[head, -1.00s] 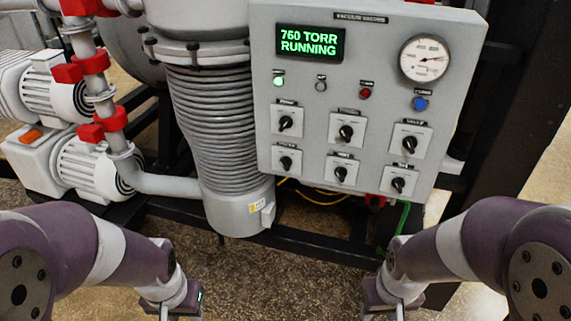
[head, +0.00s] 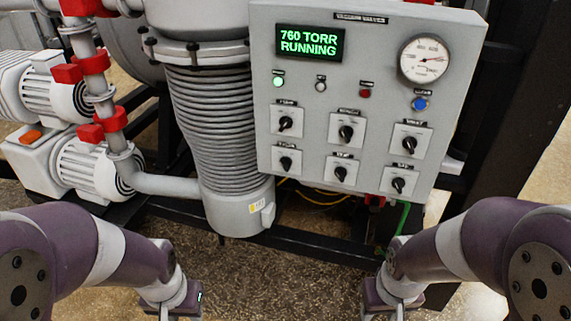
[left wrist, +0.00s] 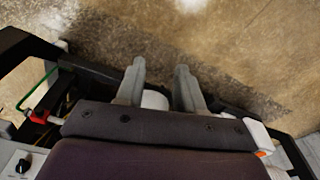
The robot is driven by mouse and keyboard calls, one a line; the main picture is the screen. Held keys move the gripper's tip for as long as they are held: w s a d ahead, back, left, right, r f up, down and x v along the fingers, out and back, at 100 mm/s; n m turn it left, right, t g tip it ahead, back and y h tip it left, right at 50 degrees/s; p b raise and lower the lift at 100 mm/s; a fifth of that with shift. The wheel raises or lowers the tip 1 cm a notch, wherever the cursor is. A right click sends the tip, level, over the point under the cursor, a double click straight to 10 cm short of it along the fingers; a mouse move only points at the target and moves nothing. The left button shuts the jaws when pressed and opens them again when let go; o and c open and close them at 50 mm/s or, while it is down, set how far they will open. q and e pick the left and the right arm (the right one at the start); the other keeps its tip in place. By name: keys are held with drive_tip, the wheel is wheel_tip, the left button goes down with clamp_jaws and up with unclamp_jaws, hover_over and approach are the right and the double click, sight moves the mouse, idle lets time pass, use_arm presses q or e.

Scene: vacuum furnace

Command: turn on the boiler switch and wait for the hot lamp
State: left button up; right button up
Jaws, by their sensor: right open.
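A grey control panel (head: 300,150) fills the upper right of the head view. It carries several black rotary switches in two rows, including a lower-left one (head: 286,163); the small labels are too blurred to tell the boiler switch. Lamps sit above: a lit green one (head: 278,82), a grey unlit one (head: 320,87), and a dark red one (head: 365,93). I cannot read which is the hot lamp. In the left wrist view my left gripper (left wrist: 160,82) has its fingers apart and empty. My right gripper (head: 388,306) is low at the head view's bottom edge, fingers mostly cut off, away from the panel.
The display (head: 309,43) reads "760 TORR RUNNING". A round gauge (head: 425,59) and a blue button or lamp (head: 419,103) are at the panel's right. A ribbed grey column (head: 215,130) stands left of it, with white pumps (head: 90,165) beyond. Open floor (head: 290,250) lies below.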

use_arm(q)
drive_tip(key=n+t+h+b, duration=0.25)
drive_tip(key=t+h, duration=0.35)
drive_tip(key=t, duration=1)
approach(283, 166)
drive_tip(key=p+x, duration=0.2)
drive_tip(key=x, duration=0.5)
drive_tip(key=shift+w+d, duration=0.25)
drive_tip(key=shift+w, duration=0.4)
